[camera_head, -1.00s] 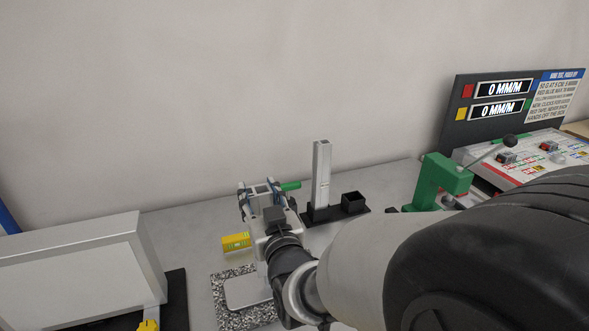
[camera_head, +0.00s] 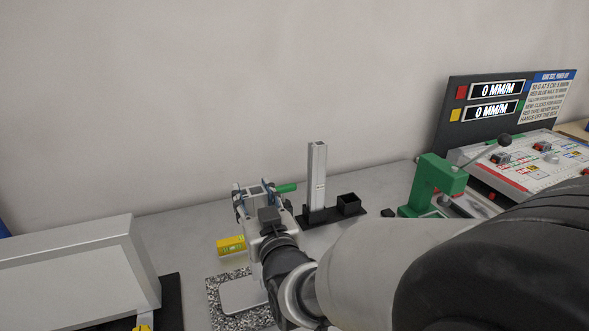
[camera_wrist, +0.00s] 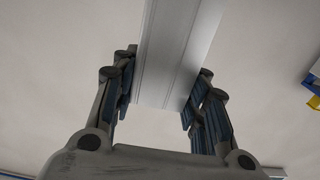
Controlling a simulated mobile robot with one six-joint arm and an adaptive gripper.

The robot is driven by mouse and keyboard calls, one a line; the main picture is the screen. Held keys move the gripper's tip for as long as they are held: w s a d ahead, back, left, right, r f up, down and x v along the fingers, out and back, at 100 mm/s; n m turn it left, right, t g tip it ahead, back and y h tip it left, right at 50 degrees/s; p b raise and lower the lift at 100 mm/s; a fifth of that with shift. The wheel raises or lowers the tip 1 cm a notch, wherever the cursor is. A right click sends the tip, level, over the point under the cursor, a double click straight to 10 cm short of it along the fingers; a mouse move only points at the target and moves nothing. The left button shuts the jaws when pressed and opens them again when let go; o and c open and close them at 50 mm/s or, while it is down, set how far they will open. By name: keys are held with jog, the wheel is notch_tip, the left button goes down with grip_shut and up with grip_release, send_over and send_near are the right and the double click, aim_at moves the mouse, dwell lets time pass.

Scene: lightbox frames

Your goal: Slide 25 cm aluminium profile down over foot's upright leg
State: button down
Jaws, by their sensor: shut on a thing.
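My gripper (camera_head: 262,191) is shut on a grey grooved aluminium profile (camera_wrist: 178,55). In the wrist view the profile lies between the finger pads, with one end near the palm, and runs out of the top of the picture. In the head view my wrist and fingers hide most of it. A pale plate (camera_head: 238,296) lies on a speckled pad (camera_head: 224,319) below my gripper. Whether it is the foot is unclear, and no upright leg can be made out on it.
Another upright metal profile (camera_head: 317,178) stands in a black base beside a black box (camera_head: 349,204), right of my gripper. A yellow block (camera_head: 231,245) is at the left. A green press (camera_head: 437,183) and control panel (camera_head: 540,155) are farther right; a grey case (camera_head: 70,270) stands left.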

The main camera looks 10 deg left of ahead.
jog(key=shift+f+b, duration=0.45)
jog(key=shift+f, duration=2.35)
jog(key=c, duration=0.9)
grip_release()
jog(key=shift+o, duration=0.2)
notch_tip(320, 180, up, 10)
send_over(255, 214)
jog(key=w, duration=0.2)
jog(key=shift+s+a, duration=0.1)
jog(key=shift+a, duration=0.15)
